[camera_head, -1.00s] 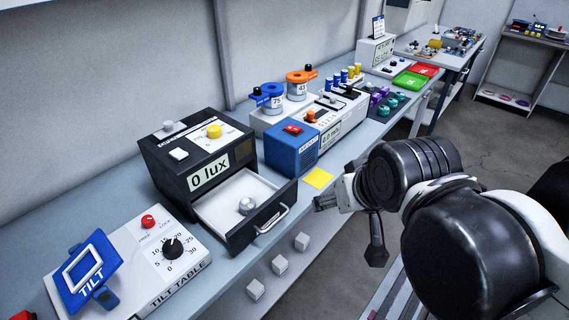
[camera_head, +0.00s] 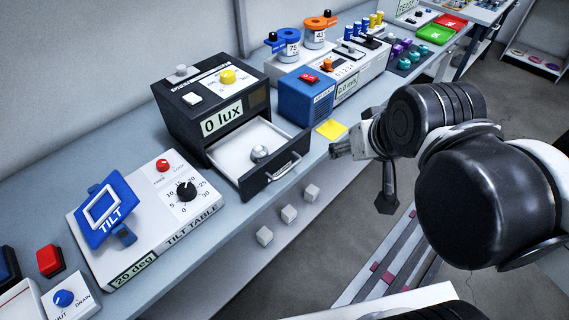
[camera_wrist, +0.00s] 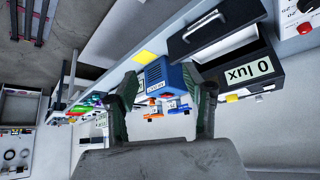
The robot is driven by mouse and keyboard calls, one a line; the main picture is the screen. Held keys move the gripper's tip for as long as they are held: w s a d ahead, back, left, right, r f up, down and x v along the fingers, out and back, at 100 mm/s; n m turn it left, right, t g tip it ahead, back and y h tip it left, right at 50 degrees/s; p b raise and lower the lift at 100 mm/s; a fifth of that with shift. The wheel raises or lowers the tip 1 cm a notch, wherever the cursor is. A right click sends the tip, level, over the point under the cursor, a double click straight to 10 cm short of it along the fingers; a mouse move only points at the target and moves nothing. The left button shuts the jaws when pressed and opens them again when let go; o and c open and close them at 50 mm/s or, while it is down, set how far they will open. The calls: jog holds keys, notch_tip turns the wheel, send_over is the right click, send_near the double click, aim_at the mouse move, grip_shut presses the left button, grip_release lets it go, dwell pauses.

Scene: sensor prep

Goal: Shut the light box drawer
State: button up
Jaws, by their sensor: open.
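The light box (camera_head: 212,98) is a black case with a white top, a yellow knob and a "0 lux" display. Its drawer (camera_head: 276,181) is pulled out at the front, with a silver bar handle (camera_head: 284,167). A small round metal piece (camera_head: 260,153) lies on the drawer's white floor. My gripper (camera_head: 340,149) is open, to the right of the drawer near the bench's front edge, apart from the handle. In the wrist view my gripper's two dark fingers (camera_wrist: 165,97) are spread with nothing between them. The light box (camera_wrist: 262,85) shows there upside down at the upper right, drawer handle (camera_wrist: 203,24) included.
A blue box (camera_head: 306,100) with a red switch stands right of the light box, with a yellow note (camera_head: 331,130) in front. The tilt table (camera_head: 150,215) stands to the left. Small white cubes (camera_head: 289,214) show below the bench's front edge.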

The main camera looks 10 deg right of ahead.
jog(key=w+f+m+b, duration=0.1)
jog(key=f+m, duration=0.1)
jog(key=w+f+m+y+b, duration=0.1)
jog(key=f+m+b, duration=0.1)
jog(key=f, duration=0.1)
jog(key=f+m+y+b, duration=0.1)
jog(key=f+m, duration=0.1)
jog(key=f, duration=0.1)
jog(key=shift+w+a+b, duration=0.3)
jog(key=shift+w+b, duration=0.1)
grip_shut()
jog(key=m+t+y+b, duration=0.85)
jog(key=m+b, duration=0.75)
jog(key=m, duration=0.7)
send_near(307, 145)
jog(key=shift+g, duration=0.45)
jog(key=x, duration=0.2)
jog(key=b+x, duration=0.1)
jog(key=x, duration=0.4)
jog(key=shift+w+r, duration=0.25)
jog(key=shift+w, duration=0.15)
